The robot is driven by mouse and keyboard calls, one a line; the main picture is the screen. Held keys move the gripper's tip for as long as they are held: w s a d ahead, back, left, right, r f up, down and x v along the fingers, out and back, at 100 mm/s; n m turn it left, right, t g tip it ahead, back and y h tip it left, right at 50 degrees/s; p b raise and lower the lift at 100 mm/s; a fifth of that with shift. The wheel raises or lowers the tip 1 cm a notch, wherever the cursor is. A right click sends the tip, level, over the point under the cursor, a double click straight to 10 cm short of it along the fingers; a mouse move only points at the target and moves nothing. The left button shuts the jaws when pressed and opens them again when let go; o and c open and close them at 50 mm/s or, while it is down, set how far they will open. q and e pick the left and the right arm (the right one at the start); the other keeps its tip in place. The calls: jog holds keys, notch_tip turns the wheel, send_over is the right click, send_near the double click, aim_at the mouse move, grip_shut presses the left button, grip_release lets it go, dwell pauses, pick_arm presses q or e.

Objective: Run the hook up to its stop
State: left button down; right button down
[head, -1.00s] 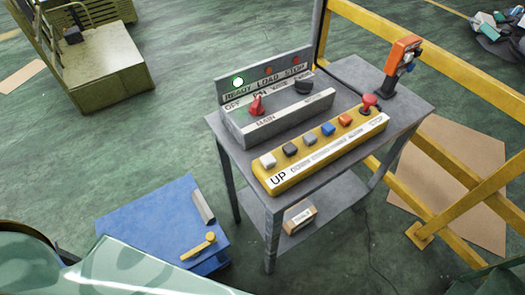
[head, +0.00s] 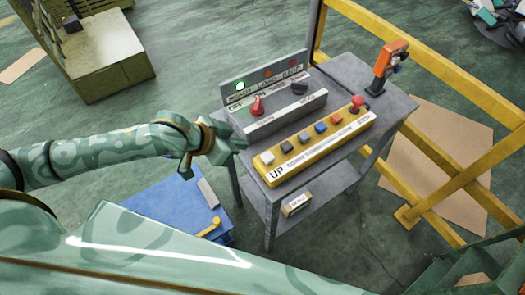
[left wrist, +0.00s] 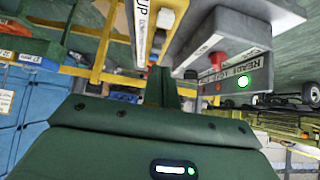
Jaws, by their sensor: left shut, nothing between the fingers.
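A yellow button box (head: 318,146) lies on a grey stand (head: 385,110), marked UP at its near left end. Its row holds a white button (head: 267,158) nearest UP, then dark, grey, blue and orange ones, and a red mushroom button (head: 357,102). My left gripper (head: 240,145) is shut and empty, left of the box's white-button end and apart from it. In the left wrist view the shut fingers (left wrist: 162,85) show below the box's UP end (left wrist: 145,18). The hook is not seen. My right gripper is not in view.
A grey switch box (head: 280,115) with a red knob (head: 257,106) and a lit green READY lamp (head: 240,87) stands behind the button box. An orange handset (head: 388,66) stands at the stand's far right corner. Yellow rails (head: 450,95) lie right; a blue case (head: 160,205) is below my arm.

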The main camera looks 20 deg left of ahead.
pick_arm(q)
jog(key=b, duration=0.2)
send_over(271, 155)
jog(key=s+a, duration=0.2)
jog(key=s, duration=0.1)
jog(key=f, duration=0.6)
jog(key=shift+w+f, duration=0.2)
jog(key=shift+f, duration=0.2)
notch_tip(271, 155, down, 3)
jog(key=shift+w+f, duration=0.15)
jog(key=shift+f, duration=0.05)
jog(key=shift+f+b, duration=0.3)
jog(key=shift+f, duration=0.15)
